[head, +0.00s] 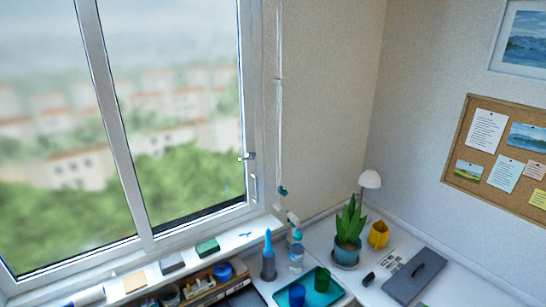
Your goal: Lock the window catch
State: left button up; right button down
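The window (180,110) fills the left of the head view, with a white frame and a vertical bar between its panes. A small grey catch lever (246,157) sits on the right frame post and appears to point left, roughly level. A pale fitting (253,186) is on the same post just below it. The catch is small here, and I cannot tell whether it is engaged. Neither of my grippers shows in this view.
A cord with a teal end (282,190) hangs right of the window. Below, the sill and desk hold a blue-topped bottle (296,258), teal tray (321,299), potted plant (347,246), yellow holder (378,235), lamp (370,180) and dark grey folder (414,275).

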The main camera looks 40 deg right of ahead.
aim_at(250, 156)
jog(key=z, duration=1)
